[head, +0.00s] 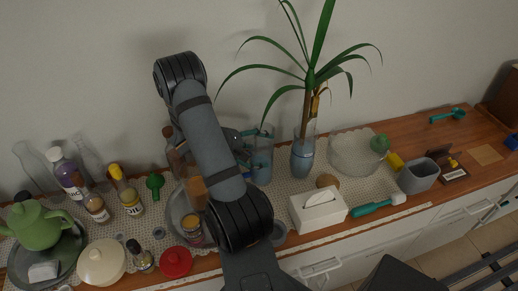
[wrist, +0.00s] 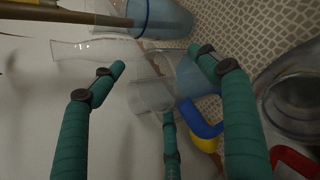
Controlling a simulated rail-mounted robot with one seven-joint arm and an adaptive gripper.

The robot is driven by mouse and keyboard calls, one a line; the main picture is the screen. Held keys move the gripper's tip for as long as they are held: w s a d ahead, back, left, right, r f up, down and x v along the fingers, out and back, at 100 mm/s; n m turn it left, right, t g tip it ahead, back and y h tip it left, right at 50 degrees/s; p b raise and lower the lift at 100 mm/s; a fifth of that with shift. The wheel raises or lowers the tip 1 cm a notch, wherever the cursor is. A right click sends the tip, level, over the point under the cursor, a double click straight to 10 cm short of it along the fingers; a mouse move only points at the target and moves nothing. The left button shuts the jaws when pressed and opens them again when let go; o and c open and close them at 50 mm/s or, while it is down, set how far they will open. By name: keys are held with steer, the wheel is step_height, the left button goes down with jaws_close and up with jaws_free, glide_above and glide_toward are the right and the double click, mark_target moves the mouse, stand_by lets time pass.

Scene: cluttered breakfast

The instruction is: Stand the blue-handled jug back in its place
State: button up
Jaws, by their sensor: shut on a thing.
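The jug (head: 262,160) is clear glass with a bluish lower part. It looks upright in the head view, just right of my forearm and left of the plant vase. In the wrist view its clear body (wrist: 186,75) lies between my green fingers, and a blue handle (wrist: 201,121) shows below it. My gripper (wrist: 160,66) is shut on the jug; in the head view the gripper (head: 247,134) is partly hidden behind my arm. I cannot tell whether the jug's base touches the cloth.
The plant's glass vase (head: 303,160) stands close on the right, with a glass bowl (head: 355,153) beyond it. A tissue box (head: 318,210) is in front. A metal tray (head: 176,222) with jars lies left, partly under my arm. Yellow (wrist: 205,145) and red (wrist: 292,161) handles show near the jug.

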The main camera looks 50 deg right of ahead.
steer(key=shift+f, duration=0.1)
steer(key=o, duration=1.8)
steer(key=shift+o, duration=0.7)
steer(key=shift+r, duration=0.2)
steer(key=shift+w+a+r, duration=0.1)
steer(key=shift+w+a, duration=0.1)
steer(key=shift+a, duration=0.1)
steer(key=b+v, duration=0.1)
steer(key=v, duration=1)
steer(key=shift+s, duration=0.1)
